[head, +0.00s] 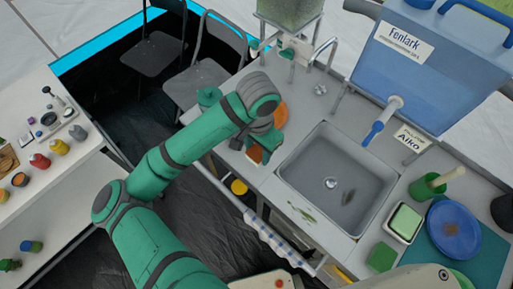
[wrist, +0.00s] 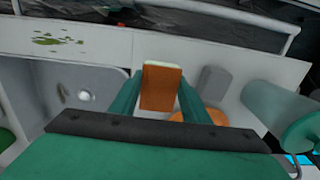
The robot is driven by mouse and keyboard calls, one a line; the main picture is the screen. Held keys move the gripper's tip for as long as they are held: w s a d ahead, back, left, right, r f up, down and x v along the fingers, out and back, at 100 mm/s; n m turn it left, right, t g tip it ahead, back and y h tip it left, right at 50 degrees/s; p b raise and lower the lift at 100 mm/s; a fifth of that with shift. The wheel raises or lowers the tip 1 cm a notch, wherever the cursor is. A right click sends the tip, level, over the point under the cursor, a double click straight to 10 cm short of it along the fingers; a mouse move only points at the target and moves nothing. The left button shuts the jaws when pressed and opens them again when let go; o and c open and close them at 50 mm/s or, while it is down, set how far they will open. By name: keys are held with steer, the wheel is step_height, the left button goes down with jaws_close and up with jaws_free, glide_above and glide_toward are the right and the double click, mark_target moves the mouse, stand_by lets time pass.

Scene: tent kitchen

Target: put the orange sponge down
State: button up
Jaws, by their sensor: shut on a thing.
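The orange sponge (wrist: 162,88) is between the two green fingers of my gripper (wrist: 160,98) in the wrist view; it has a pale edge at its far end. In the head view a small part of the sponge (head: 254,155) shows below my gripper (head: 262,148), at the counter strip (head: 245,168) left of the sink. My gripper is shut on it. I cannot tell whether the sponge touches the counter.
The grey sink (head: 335,190) is just right of my gripper. An orange round thing (head: 280,113) lies behind it on the counter. A green sponge in a white dish (head: 404,222) and a blue plate (head: 453,229) stand right of the sink. A rail runs along the counter front.

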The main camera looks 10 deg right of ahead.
mark_target(256, 149)
steer(key=f, duration=0.1)
steer(key=w+f, duration=0.1)
steer(key=f, duration=0.1)
steer(key=shift+w+a+f, duration=0.15)
steer(key=shift+w+f, duration=0.1)
steer(key=shift+f, duration=0.05)
steer(key=shift+s+f, duration=0.1)
steer(key=shift+f, duration=0.15)
steer(key=shift+s, duration=0.25)
steer(key=shift+f, duration=0.2)
steer(key=o, duration=1.1)
steer(key=shift+w, duration=0.1)
steer(key=shift+w, duration=0.1)
steer(key=shift+r, duration=0.3)
step_height(256, 149, up, 12)
steer(key=shift+f, duration=0.1)
